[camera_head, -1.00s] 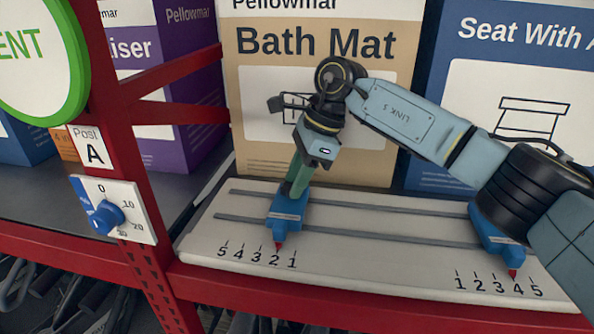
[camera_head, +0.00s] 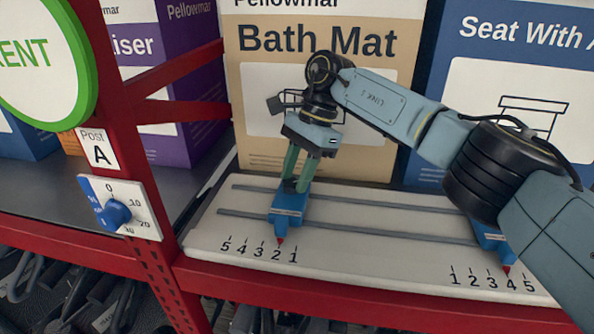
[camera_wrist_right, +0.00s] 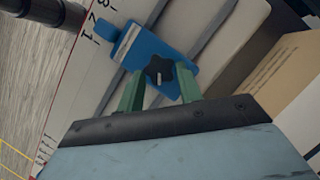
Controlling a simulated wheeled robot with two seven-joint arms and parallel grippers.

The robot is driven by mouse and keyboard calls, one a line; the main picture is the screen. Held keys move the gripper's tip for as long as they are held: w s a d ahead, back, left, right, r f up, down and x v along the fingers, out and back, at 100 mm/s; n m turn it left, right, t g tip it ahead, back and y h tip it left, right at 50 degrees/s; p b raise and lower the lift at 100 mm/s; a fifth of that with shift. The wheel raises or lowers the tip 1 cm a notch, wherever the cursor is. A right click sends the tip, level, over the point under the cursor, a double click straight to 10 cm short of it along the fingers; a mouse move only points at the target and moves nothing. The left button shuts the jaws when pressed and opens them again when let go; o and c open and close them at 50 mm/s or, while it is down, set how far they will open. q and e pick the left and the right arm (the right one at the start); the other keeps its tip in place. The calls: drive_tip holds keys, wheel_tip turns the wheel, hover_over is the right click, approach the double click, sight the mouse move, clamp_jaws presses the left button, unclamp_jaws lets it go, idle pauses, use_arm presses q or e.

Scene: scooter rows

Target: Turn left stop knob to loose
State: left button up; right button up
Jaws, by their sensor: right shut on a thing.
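The left stop (camera_head: 288,205) is a blue block on the grey rails of a pale board (camera_head: 370,262). Its red pointer is close to 2 on the left scale. In the right wrist view the stop (camera_wrist_right: 143,48) carries a dark star-shaped knob (camera_wrist_right: 159,72) with a pale mark. My right gripper (camera_head: 296,184) reaches down from above with green fingers; in the wrist view its fingertips (camera_wrist_right: 158,82) are on either side of the knob, shut on it. The right stop (camera_head: 494,240) is partly hidden by my right arm, its pointer near 4. My left gripper is not in view.
A red post (camera_head: 125,150) with a Post A label and a blue dial (camera_head: 115,213) stands left of the board. The Bath Mat box (camera_head: 300,100) is close behind the board. A red shelf edge (camera_head: 350,305) runs along the front.

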drive_tip(key=shift+r, duration=0.1)
drive_tip(key=o, duration=1)
drive_tip(key=shift+w+d+r, duration=0.15)
drive_tip(key=shift+w+r, duration=0.05)
drive_tip(key=shift+r, duration=0.25)
drive_tip(key=shift+p+v, duration=2.95)
drive_tip(key=shift+v, duration=3.2)
drive_tip(key=shift+s, duration=0.15)
